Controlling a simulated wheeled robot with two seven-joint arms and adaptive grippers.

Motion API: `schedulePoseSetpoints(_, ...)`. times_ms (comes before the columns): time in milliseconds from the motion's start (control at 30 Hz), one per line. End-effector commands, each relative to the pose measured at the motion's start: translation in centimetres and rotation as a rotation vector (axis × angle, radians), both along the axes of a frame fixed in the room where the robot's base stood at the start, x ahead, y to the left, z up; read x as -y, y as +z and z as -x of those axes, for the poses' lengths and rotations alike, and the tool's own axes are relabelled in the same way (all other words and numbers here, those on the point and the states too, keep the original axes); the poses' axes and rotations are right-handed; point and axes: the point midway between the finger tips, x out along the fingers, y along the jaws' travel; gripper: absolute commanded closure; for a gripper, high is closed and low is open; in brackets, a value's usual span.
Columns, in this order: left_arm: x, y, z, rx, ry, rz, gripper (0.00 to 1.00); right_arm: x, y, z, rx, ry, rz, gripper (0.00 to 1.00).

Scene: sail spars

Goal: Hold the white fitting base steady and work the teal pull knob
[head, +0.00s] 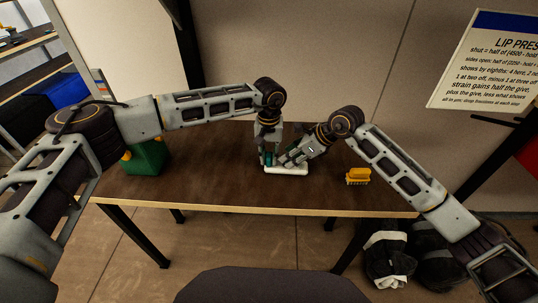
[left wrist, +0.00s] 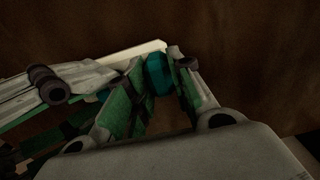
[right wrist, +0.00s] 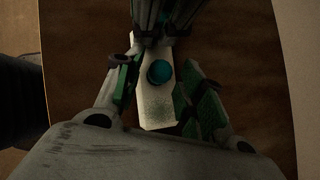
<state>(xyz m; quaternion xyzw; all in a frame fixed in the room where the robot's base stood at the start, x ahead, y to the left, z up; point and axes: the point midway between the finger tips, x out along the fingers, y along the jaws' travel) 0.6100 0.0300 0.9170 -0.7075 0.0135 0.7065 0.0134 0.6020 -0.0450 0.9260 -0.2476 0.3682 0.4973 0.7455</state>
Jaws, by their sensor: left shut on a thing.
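The white fitting base (right wrist: 158,108) lies on the table, also seen in the head view (head: 287,170). The round teal knob (right wrist: 159,72) stands on top of it and also shows in the left wrist view (left wrist: 157,75), partly covered by fingers. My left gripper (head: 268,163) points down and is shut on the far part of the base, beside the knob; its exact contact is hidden. My right gripper (right wrist: 162,90) is open, its fingers on either side of the knob and base, with gaps showing. It leans in from the right in the head view (head: 283,160).
A yellow brush-like block (head: 358,176) lies to the right on the dark table (head: 220,190). A green container (head: 147,158) stands at the left end. A printed sign (head: 490,60) is at the upper right. The table front is clear.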

Motion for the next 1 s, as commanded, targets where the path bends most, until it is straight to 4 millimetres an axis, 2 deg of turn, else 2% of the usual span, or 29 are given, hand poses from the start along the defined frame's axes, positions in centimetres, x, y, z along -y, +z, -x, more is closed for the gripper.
schedulePoseSetpoints(67,-0.11,-0.56,0.24,-0.008,-0.001,-0.005,1.00,0.00,-0.04,0.00,0.000,0.000,0.000,0.61)
schedulePoseSetpoints(367,-0.11,-0.54,0.23,-0.008,-0.001,-0.005,1.00,0.02,-0.03,0.02,0.000,0.000,0.000,0.98)
schedulePoseSetpoints(1000,-0.14,-0.53,0.18,-0.007,0.000,-0.005,1.00,0.02,0.59,0.01,0.001,0.001,0.000,0.98)
